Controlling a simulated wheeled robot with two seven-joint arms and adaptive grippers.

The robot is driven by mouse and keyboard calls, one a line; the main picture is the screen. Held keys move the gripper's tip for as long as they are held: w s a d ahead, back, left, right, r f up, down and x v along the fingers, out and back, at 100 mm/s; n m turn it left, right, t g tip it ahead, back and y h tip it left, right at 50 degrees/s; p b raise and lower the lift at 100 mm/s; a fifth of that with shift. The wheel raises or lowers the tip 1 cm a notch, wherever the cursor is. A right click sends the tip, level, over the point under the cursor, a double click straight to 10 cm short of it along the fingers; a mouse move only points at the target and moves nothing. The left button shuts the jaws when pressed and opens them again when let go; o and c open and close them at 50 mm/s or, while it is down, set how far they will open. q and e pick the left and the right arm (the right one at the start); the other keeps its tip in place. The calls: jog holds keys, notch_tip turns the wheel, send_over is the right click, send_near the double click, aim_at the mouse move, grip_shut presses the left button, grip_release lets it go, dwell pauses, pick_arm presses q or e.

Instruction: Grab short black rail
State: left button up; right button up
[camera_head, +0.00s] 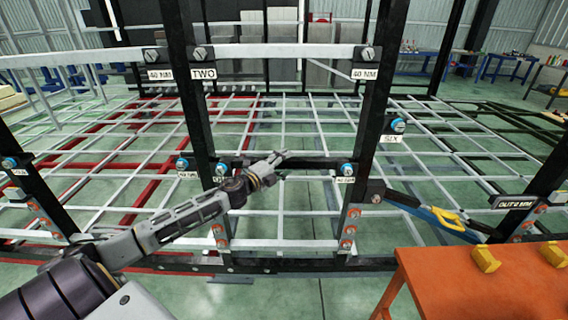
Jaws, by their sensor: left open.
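A short black rail (318,163) runs level between the two black upright posts in the middle of the view, with blue-headed bolts at its ends. My left arm reaches in from the lower left. Its gripper (279,163) is open and overlaps the middle of the rail in the picture. I cannot tell whether the fingers touch the rail or are still in front of it. The gripper hides part of the rail. My right gripper is not in view.
Black posts (370,120) with labels and orange bolts stand on both sides. A grey crossbar (280,51) spans above. An orange table (475,290) with yellow pieces (485,260) is at the lower right. A yellow-and-blue tool (446,218) lies behind it.

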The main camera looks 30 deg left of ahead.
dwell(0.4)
pick_arm(q)
grip_shut()
jog(key=shift+r, duration=0.1)
dwell(0.3)
